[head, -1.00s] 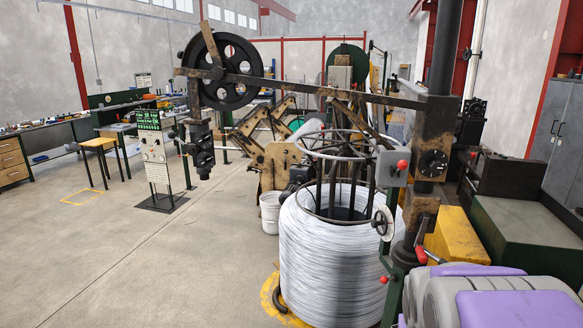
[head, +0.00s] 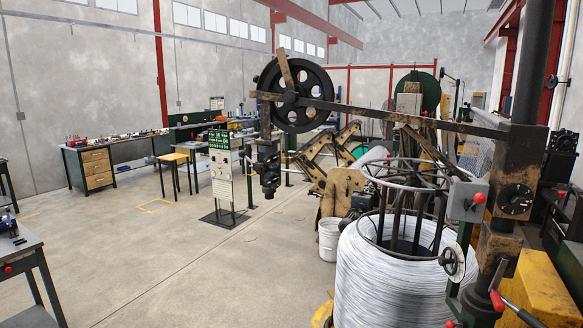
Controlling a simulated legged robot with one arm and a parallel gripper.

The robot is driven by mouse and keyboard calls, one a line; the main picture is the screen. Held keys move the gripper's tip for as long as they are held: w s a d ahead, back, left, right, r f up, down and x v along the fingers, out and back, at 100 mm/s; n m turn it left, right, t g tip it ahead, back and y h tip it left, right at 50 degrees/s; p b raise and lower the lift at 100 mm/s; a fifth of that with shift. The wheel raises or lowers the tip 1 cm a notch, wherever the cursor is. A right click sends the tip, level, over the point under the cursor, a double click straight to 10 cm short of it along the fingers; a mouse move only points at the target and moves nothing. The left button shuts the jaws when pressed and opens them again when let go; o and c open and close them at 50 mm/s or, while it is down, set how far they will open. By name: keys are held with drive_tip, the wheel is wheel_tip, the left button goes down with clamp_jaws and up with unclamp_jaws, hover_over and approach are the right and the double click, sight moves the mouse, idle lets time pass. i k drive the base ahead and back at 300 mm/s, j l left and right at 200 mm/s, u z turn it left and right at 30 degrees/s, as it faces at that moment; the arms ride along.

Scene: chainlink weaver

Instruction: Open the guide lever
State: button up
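No part is labelled as the guide lever, and I cannot tell which one it is. A red-ended lever (head: 498,301) shows at the lower right, on the dark post beside the wire coil, with a black rod running down right from it. A grey box with a red knob (head: 479,198) is mounted above the coil's right side. A small handwheel (head: 453,262) sits below that box. A long rusty arm (head: 390,114) runs left from the post to a black spoked wheel (head: 293,95). My gripper is not in view.
The large white wire coil (head: 385,285) fills the lower right. A white bucket (head: 328,240) stands left of it. A control cabinet (head: 222,180), a yellow stool (head: 174,160) and a workbench (head: 95,165) are farther left. The concrete floor (head: 180,275) between is open.

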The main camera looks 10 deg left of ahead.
sight(242, 154)
drive_tip(key=i+j, duration=0.1)
drive_tip(key=j, duration=0.5)
drive_tip(key=i+j, duration=0.1)
drive_tip(key=j, duration=0.45)
drive_tip(key=i+j, duration=0.1)
drive_tip(key=j, duration=0.5)
